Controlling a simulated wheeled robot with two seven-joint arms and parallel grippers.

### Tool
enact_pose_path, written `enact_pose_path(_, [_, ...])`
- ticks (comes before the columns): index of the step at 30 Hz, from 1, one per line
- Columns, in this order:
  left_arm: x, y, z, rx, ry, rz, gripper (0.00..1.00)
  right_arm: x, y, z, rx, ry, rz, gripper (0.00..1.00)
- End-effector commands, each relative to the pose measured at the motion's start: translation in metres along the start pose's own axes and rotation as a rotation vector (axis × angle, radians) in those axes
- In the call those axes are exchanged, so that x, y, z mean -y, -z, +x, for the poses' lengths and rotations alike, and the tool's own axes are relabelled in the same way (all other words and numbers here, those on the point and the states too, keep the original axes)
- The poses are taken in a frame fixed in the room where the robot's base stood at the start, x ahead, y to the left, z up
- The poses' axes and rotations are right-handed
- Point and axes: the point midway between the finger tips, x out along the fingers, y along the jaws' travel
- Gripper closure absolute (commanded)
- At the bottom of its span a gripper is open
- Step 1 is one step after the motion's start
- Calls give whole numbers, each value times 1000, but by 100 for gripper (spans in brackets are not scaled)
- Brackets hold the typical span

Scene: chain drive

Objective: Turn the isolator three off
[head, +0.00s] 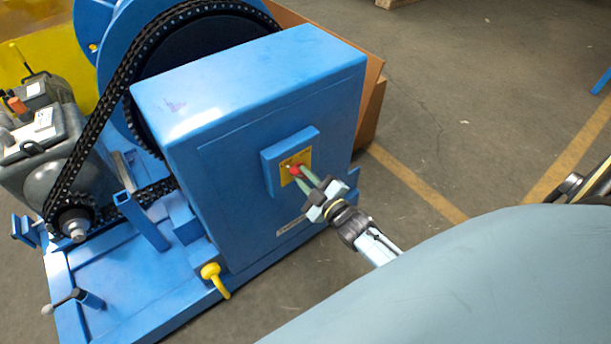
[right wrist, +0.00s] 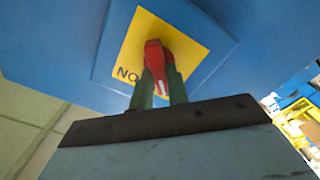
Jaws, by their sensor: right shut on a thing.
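The isolator is a red handle (head: 296,170) on a yellow plate (head: 287,165), set on a raised blue panel (head: 266,172) on the side of a blue cabinet (head: 240,110). My right gripper (head: 302,174) reaches in from the right and is shut on the red handle. In the right wrist view the red handle (right wrist: 154,57) stands between the two green fingers, in front of the yellow plate (right wrist: 185,50). Letters reading "NO" show on the plate there; the rest of its marking is hidden. My left gripper is not in view.
A large chain (head: 95,130) loops from a small sprocket (head: 73,222) up around a big wheel behind the cabinet. A yellow hook-shaped piece (head: 214,278) sticks out at the cabinet's foot. A grey motor (head: 45,140) stands at left. The floor at right is open.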

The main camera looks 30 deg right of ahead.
Motion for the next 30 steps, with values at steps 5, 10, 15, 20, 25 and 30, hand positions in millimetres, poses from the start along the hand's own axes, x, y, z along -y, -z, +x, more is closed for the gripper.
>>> enact_pose_path(5, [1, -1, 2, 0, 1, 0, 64, 1, 0, 0, 0, 1, -42, 100])
enact_pose_path(10, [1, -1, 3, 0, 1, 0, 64, 1, 0, 0, 1, 1, -57, 100])
enact_pose_path(15, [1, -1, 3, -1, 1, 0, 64, 1, 0, 0, 0, 1, -60, 100])
enact_pose_path(20, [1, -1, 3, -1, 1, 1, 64, 1, 0, 0, 0, 1, -60, 100])
enact_pose_path(25, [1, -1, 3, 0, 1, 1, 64, 1, 0, 0, 0, 1, -59, 62])
enact_pose_path(30, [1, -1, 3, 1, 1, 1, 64, 0, 0, 0, 0, 1, -58, 62])
